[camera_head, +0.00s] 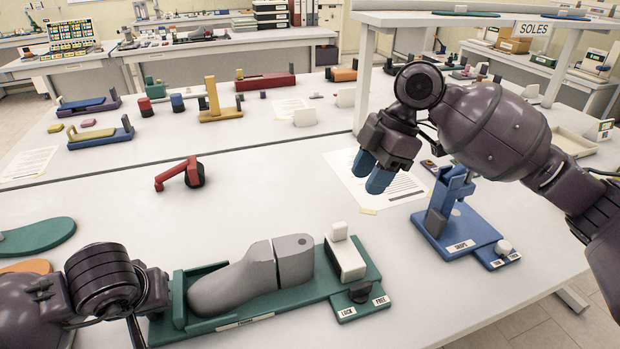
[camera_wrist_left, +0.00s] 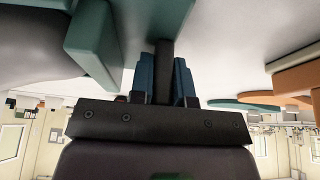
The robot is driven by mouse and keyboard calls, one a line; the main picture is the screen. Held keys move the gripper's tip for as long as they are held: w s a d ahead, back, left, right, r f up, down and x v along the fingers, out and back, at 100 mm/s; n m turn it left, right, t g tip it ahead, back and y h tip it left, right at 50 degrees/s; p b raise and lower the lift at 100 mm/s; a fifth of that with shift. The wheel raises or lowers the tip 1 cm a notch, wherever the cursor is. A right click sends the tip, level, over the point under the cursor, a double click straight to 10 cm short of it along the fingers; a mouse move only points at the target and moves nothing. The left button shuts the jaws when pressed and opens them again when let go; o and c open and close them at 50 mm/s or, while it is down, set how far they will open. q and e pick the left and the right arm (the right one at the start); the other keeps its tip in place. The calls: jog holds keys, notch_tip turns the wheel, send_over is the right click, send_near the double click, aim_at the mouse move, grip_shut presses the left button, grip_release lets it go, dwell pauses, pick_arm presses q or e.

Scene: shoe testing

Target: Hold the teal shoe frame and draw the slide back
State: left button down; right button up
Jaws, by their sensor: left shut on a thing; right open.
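The teal shoe frame (camera_head: 215,322) lies on the near table and bears a grey shoe last (camera_head: 240,283). The white slide block (camera_head: 345,259) stands at the last's right end. A black knob (camera_head: 360,292) sits in front of it, between labels LOCK and FREE. My left gripper (camera_wrist_left: 164,72) is at the frame's left end; its blue fingers are shut on a dark upright bar, apparently the frame's handle. The head view mostly hides those fingers. My right gripper (camera_head: 372,177) is open and empty, above the table behind and right of the slide block.
A blue stand (camera_head: 450,225) labelled DROPS stands at the right. A red tool (camera_head: 178,174) lies behind the frame, and a paper sheet (camera_head: 345,180) is under my right gripper. Teal and orange soles (camera_head: 38,236) lie at the left. The table between is clear.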

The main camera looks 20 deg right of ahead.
pick_arm(q)
jog(key=c, duration=1)
grip_release()
